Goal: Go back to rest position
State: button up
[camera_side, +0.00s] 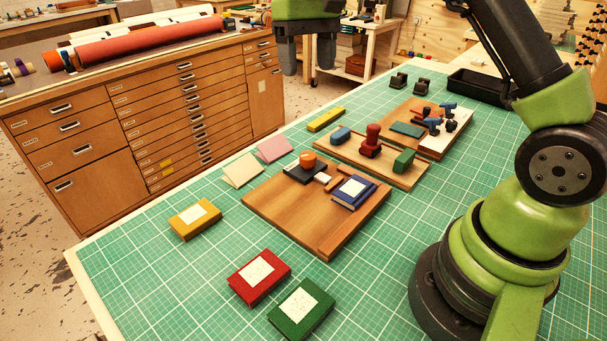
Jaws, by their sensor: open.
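My gripper (307,55) hangs at the top of the view, above the far left edge of the green work table. Its dark fingers point down and stand apart, with nothing between them. It is clear of everything on the table. A wooden board (290,222) lies in the middle, bearing a blue book (354,191), a dark block with an orange round piece (308,159) and small pieces. The upper part of the wrist is cut off by the frame.
Red (259,277), green (302,309) and yellow (195,219) boxes lie on the green mat (140,290). Boards with stamps (371,141) stand farther back. A black tray (482,87) is at the back right. A drawer cabinet (170,120) stands left. The front left mat is free.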

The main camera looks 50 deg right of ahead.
jog(key=s+a+r+t, duration=0.5)
jog(key=s+r, duration=0.4)
jog(key=s, duration=0.2)
jog(key=s+a+f+t, duration=0.1)
jog(key=s+t, duration=0.1)
jog(key=s, duration=0.3)
jog(key=s+a+f+t+y, duration=0.1)
jog(key=s, duration=0.5)
jog(key=shift+a+f+t, duration=0.25)
jog(key=shift+f+t, duration=0.05)
jog(key=shift+t, duration=0.1)
